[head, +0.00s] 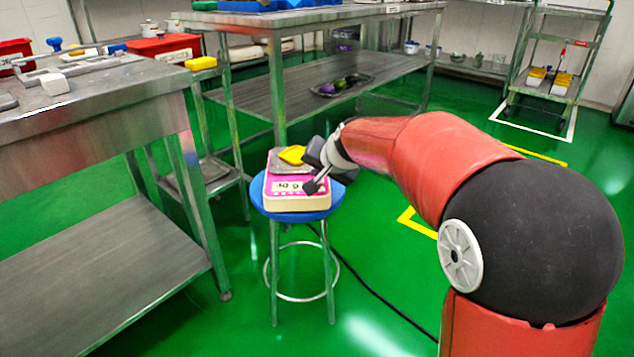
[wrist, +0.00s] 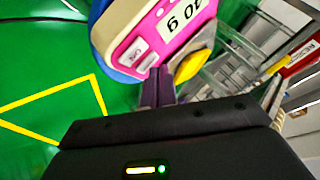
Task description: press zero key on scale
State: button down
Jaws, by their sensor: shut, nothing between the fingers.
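The scale (head: 297,203), a cream body with a pink front panel, stands on a blue round stool (head: 259,205). A yellow item (head: 292,155) lies on its metal pan. My gripper (head: 311,187) is shut and empty, its tips at the right part of the front panel. In the wrist view the shut fingers (wrist: 158,75) point at the scale's pink panel (wrist: 150,42), close to light keys at its edge. The display (wrist: 185,18) reads a number ending in "0 g". I cannot tell whether the tips touch a key; the fingers cover part of the panel.
A steel table (head: 120,85) stands at the left, and another steel table (head: 275,22) stands behind the stool. A rolling rack (head: 548,75) is at the back right. Green floor around the stool is mostly clear, with a black cable (head: 385,300) on it.

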jog(key=shift+f+b, duration=0.35)
dwell(0.5)
jog(key=shift+r, duration=0.1)
jog(key=shift+r+p, duration=0.7)
jog(key=shift+r, duration=0.1)
jog(key=shift+r+p, duration=2.05)
jog(key=shift+r, duration=0.35)
